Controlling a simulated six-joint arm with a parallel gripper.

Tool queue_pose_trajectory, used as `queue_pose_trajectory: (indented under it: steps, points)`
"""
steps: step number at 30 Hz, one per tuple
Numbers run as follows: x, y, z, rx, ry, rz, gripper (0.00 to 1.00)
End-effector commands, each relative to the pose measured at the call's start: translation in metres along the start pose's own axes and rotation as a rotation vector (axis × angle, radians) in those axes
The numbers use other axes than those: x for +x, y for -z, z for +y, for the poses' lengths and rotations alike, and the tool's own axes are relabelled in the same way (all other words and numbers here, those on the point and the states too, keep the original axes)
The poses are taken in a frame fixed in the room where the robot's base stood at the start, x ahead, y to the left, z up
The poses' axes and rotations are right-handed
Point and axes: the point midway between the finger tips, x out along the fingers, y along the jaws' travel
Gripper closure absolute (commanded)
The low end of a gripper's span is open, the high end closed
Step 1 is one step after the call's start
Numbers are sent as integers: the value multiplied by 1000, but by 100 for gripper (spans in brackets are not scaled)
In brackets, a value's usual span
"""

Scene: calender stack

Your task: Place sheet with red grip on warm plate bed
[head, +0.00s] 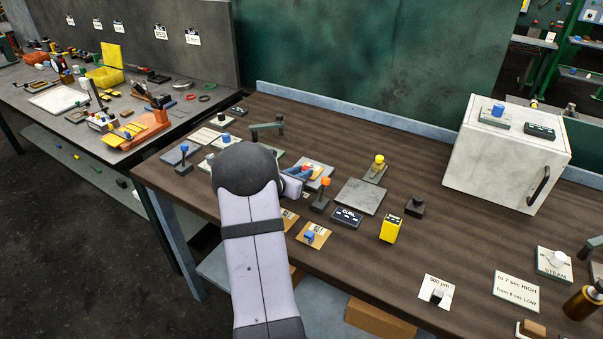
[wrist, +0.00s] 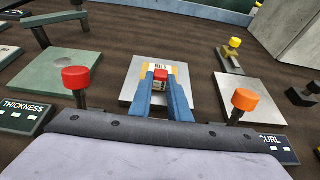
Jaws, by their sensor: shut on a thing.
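My gripper (wrist: 160,76) is shut on the red grip (wrist: 160,84) of a small tan-orange sheet (wrist: 178,70) with a white label. The sheet is over a pale grey square plate (wrist: 130,88) in the wrist view; I cannot tell whether it touches. In the head view the sheet (head: 318,171) shows just past my wrist. A second bare grey plate (wrist: 250,98) lies to the right; it also shows in the head view (head: 361,196). Neither plate has a readable name, so I cannot tell which is the warm plate bed.
A red-knobbed post (wrist: 76,80) and an orange-knobbed post (wrist: 243,102) stand on either side of my gripper. A green plate (wrist: 62,82) lies left. A CURL box (head: 346,218), a yellow block (head: 390,229) and a white cabinet (head: 505,155) stand right.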

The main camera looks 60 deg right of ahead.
Motion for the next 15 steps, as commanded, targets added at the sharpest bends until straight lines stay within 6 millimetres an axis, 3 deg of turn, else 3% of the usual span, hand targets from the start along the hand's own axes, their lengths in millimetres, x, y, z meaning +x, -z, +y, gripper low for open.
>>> queue_pose_trajectory:
  steps: [3, 4, 6, 15]
  points:
    - [1, 3, 0, 0, 0, 0, 100]
    - [1, 3, 0, 0, 0, 0, 81]
    - [1, 2, 0, 0, 0, 0, 65]
    - [1, 2, 0, 0, 0, 0, 65]
